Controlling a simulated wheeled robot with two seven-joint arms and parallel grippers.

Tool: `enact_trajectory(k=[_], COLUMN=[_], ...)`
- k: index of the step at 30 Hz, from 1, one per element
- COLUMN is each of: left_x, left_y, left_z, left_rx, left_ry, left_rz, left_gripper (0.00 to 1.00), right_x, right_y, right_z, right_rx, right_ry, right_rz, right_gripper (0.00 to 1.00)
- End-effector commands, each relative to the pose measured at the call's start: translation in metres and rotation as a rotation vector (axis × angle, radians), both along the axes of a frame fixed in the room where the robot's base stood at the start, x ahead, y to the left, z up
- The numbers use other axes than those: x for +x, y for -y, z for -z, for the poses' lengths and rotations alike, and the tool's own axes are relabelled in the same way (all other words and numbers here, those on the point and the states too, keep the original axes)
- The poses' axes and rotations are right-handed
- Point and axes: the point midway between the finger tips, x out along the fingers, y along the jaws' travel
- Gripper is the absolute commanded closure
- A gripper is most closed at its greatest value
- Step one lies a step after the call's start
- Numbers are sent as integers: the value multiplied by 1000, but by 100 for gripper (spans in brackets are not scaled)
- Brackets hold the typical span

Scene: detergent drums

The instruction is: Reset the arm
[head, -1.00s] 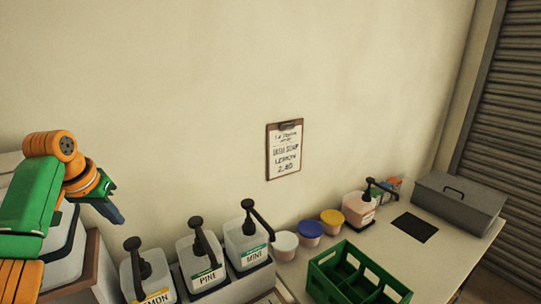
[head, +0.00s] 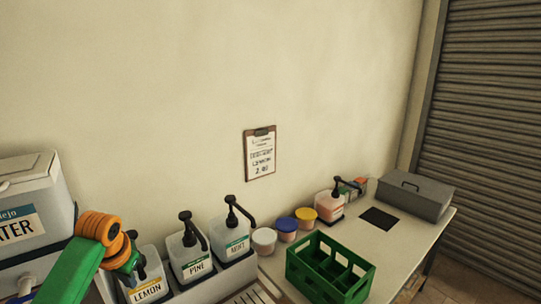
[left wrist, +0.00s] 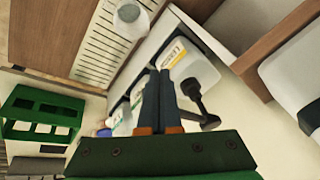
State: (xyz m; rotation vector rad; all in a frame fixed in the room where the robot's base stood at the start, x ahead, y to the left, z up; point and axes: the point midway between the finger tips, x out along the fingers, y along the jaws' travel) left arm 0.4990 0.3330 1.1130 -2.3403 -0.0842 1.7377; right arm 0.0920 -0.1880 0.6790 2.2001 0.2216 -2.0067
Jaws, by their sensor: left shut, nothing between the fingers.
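My left gripper (head: 138,280) is at the lower left of the head view, by the lemon drum (head: 149,289). In the left wrist view its two dark fingers (left wrist: 159,88) are together with nothing between them. The lemon drum, with a yellow label and black pump, also shows just beyond the fingers in the left wrist view (left wrist: 200,68). I cannot tell whether they touch. The pine drum (head: 190,256) and the mint drum (head: 231,240) stand to its right in a grey rack. My right gripper is not in view.
A green divided crate (head: 330,268) stands on the counter. Behind it are white, blue and yellow-lidded tubs (head: 286,226), a pink pump bottle (head: 328,206) and a grey box (head: 402,195). A water container (head: 35,210) stands at the left. A clipboard (head: 259,153) hangs on the wall.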

Motion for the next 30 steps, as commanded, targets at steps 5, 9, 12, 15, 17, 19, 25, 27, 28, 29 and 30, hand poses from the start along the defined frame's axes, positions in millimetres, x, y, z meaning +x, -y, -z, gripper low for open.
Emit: enact_trajectory(k=[5,9,12,15,17,19,25,27,28,29,30], left_x=[-24,-78,-121,-156,-174,-193,-240,-254,-260,-266,-266], left_y=[55,113,141,157,163,168,170,168,167,166,166], left_z=[75,139,164,174,176,177,172,168,166,164,174], left_rx=[22,-24,-74,-115,-134,-153,-182,-185,-185,-184,-184], left_ry=[-40,-46,-37,-27,-22,-17,-8,-5,-4,-5,-10], left_rz=[146,250,269,256,240,217,138,106,92,78,72], left_gripper=[100,100,100,100,100,100,100,100,100,100,100], right_x=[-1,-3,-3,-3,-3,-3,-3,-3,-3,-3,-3], right_y=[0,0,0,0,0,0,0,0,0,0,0], right_z=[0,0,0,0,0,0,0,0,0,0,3], right_rx=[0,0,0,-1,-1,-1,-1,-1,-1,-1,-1], right_ry=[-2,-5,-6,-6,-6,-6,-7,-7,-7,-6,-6], right_rz=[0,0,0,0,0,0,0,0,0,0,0], right_gripper=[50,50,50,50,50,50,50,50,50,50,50])
